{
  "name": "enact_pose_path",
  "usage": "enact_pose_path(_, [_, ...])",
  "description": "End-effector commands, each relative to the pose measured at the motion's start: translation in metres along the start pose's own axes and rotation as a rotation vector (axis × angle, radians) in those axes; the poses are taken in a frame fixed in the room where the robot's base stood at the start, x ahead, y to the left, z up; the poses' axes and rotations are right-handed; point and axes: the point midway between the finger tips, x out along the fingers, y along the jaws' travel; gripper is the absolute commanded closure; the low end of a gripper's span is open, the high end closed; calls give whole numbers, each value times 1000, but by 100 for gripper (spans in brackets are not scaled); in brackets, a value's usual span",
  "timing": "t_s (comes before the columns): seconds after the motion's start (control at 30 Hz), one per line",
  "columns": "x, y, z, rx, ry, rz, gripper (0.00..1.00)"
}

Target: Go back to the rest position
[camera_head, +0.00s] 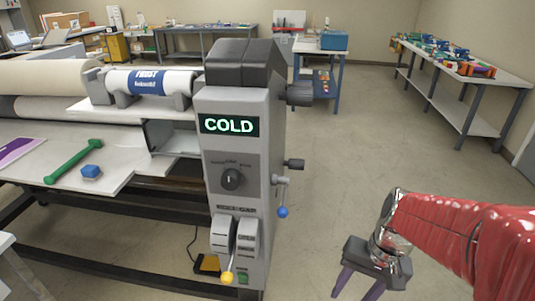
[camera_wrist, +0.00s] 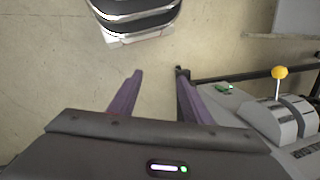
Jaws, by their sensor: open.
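My gripper (camera_head: 358,284) is at the lower right of the head view, at the end of my red arm. Its two purple fingers point down, apart, with nothing between them. In the wrist view my gripper (camera_wrist: 158,80) shows both fingers spread over bare floor. The laminator's grey control column (camera_head: 235,150) stands to the left of my gripper, with a gap between them. Its display (camera_head: 229,125) reads COLD. A yellow-knobbed lever (camera_head: 228,277) is low on its front, and a blue-knobbed lever (camera_head: 282,211) is on its right side. The yellow knob (camera_wrist: 280,72) also shows in the wrist view.
A bench (camera_head: 465,75) with colourful items stands at the back right. A blue-legged cart (camera_head: 320,65) stands behind. The floor (camera_head: 370,140) between is clear.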

Motion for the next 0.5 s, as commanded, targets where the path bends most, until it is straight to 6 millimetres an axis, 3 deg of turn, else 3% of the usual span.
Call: enact_pose_path(0.5, [-62,-7,20,-241,315,127,56])
